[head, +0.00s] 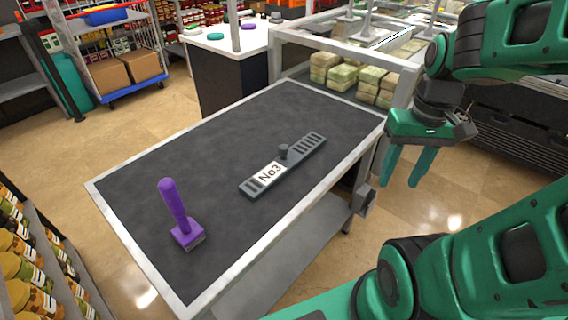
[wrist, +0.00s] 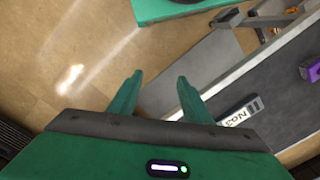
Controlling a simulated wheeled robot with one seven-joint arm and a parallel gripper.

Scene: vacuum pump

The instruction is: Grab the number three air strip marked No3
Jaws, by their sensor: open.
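The No3 air strip (head: 284,165) is a long grey bar with a white label, slots at both ends and a small round knob near its middle. It lies flat on the dark top of the table (head: 222,135). In the wrist view only its labelled end (wrist: 243,115) shows, right of my gripper; my gripper's body hides the rest. My gripper (head: 407,182) is open and empty, with green fingers pointing down, off the right edge of the table. Its two fingers also show apart in the wrist view (wrist: 158,85).
A purple brush-like tool (head: 178,215) stands at the table's near left; part of it shows in the wrist view (wrist: 312,69). A metal-framed stand with pale packages (head: 345,77) is behind the table. The tabletop around the strip is clear.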

